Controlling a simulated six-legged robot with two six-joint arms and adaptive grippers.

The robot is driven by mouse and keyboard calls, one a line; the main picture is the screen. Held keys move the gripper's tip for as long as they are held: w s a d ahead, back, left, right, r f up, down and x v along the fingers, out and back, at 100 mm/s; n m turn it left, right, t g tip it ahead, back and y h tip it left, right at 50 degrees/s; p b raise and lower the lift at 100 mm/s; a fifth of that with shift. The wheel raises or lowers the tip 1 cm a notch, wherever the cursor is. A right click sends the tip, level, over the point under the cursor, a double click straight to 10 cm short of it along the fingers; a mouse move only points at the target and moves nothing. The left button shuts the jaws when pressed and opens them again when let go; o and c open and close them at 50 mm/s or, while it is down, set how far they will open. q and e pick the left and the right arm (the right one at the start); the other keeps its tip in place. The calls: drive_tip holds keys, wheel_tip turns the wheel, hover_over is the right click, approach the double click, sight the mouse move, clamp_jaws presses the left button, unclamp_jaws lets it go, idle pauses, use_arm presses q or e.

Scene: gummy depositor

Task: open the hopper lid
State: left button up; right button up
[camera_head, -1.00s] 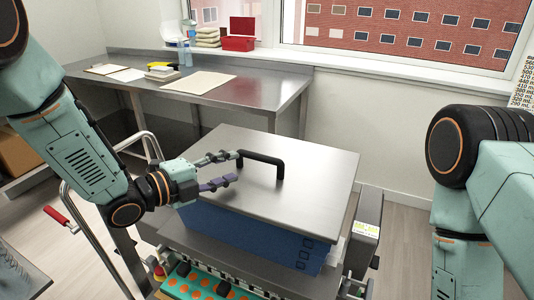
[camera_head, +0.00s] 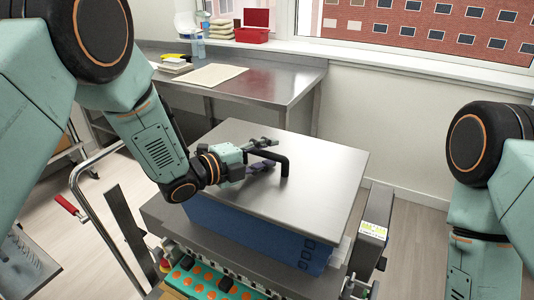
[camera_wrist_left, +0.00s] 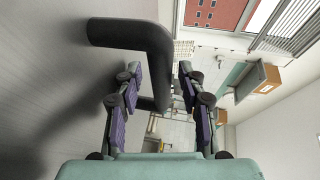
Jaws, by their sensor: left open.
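The hopper lid (camera_head: 310,185) is a flat grey metal plate lying closed on the blue hopper (camera_head: 250,235). Its black bar handle (camera_head: 284,164) stands up near the lid's middle; it also shows large in the left wrist view (camera_wrist_left: 130,35). My left gripper (camera_head: 268,154) is open at the handle, just above the lid. My right gripper is not in view; only my right arm shows at the right edge.
A metal rail (camera_head: 85,200) and a red-handled lever (camera_head: 68,204) are at left.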

use_arm(q)
drive_tip(key=shift+s+a+r, duration=0.1)
drive_tip(key=shift+s+a, duration=0.05)
drive_tip(key=shift+a, duration=0.2)
drive_tip(key=shift+d, duration=0.45)
drive_tip(key=c, duration=0.4)
drive_tip(key=shift+w+a, duration=0.2)
drive_tip(key=shift+c, duration=1.4)
drive_tip(key=shift+a, duration=0.1)
clamp_jaws()
drive_tip(key=shift+s, duration=0.1)
